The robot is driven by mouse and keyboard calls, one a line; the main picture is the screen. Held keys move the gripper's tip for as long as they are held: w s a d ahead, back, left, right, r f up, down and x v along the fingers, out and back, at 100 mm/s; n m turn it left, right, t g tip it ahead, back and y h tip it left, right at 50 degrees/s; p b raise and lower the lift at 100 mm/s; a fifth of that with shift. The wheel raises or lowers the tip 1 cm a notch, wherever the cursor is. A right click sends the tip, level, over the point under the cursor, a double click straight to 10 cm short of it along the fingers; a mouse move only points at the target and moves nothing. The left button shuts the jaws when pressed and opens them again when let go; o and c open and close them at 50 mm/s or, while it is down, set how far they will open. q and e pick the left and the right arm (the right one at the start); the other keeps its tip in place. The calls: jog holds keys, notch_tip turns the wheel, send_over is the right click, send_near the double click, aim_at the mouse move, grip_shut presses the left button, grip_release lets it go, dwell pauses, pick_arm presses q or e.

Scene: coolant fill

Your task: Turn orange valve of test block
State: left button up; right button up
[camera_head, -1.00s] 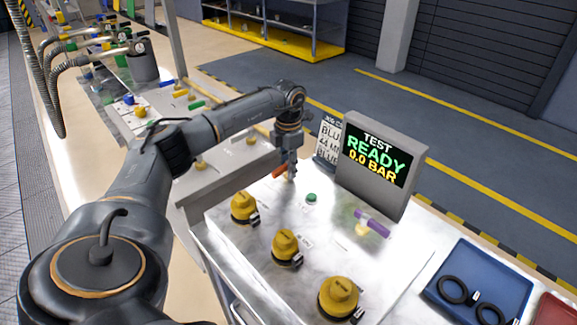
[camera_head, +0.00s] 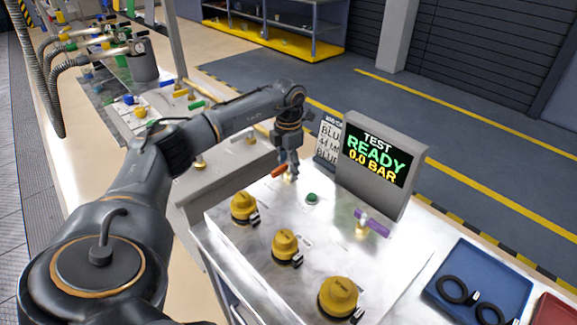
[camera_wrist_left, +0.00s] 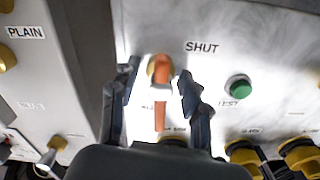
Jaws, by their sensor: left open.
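The test block (camera_head: 250,262) is a pale metal bench with a display reading "TEST READY 0.0 BAR" (camera_head: 376,157). Its orange valve handle (camera_head: 279,171) is at the far left of the top, partly hidden by my left gripper (camera_head: 287,176). In the left wrist view, the orange handle (camera_wrist_left: 160,116) runs down from its round brass pivot, with a "SHUT" label to the right. My left gripper (camera_wrist_left: 157,85) is open, with one finger on each side of the handle and visible gaps between. My right gripper is not in view.
A green button (camera_head: 312,197) and a purple-handled valve (camera_head: 372,224) are right of the orange valve. Several yellow caps (camera_head: 285,246) line the near side. A blue tray (camera_head: 478,286) with black rings is at the right. The display housing stands close behind the gripper.

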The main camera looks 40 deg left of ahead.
aim_at(288, 161)
pick_arm(q)
jog(key=shift+r, duration=0.1)
notch_tip(288, 161, up, 12)
dwell(0.4)
dwell(0.4)
